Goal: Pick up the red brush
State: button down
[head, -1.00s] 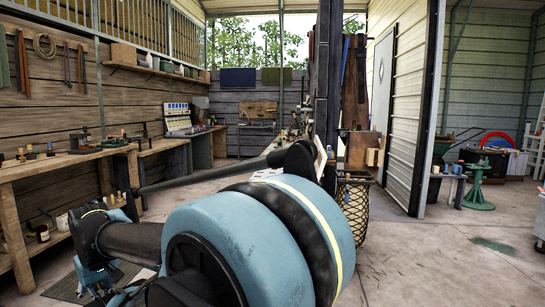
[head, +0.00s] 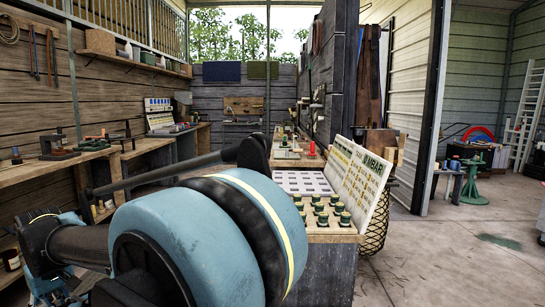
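I cannot make out a red brush for certain. A small red object (head: 312,149) stands on the far part of the centre bench, too small to identify. My arm's large blue joint fills the lower middle of the head view, and a black link runs left from it. The wrist is at the lower left edge. The gripper's fingers are not clearly visible there, so I cannot tell whether they are open or shut or hold anything.
A centre bench (head: 325,283) carries green-capped jars (head: 322,214) and a lettered board (head: 358,181), close to the right of my arm. A wooden workbench (head: 25,178) with tools runs along the left wall. A green stand (head: 473,184) is at the right. The right floor is mostly clear.

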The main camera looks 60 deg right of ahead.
aim_at(312, 155)
jog(key=i, duration=2.15)
jog(key=z, duration=3.1)
jog(key=i, duration=0.75)
jog(key=u, duration=0.1)
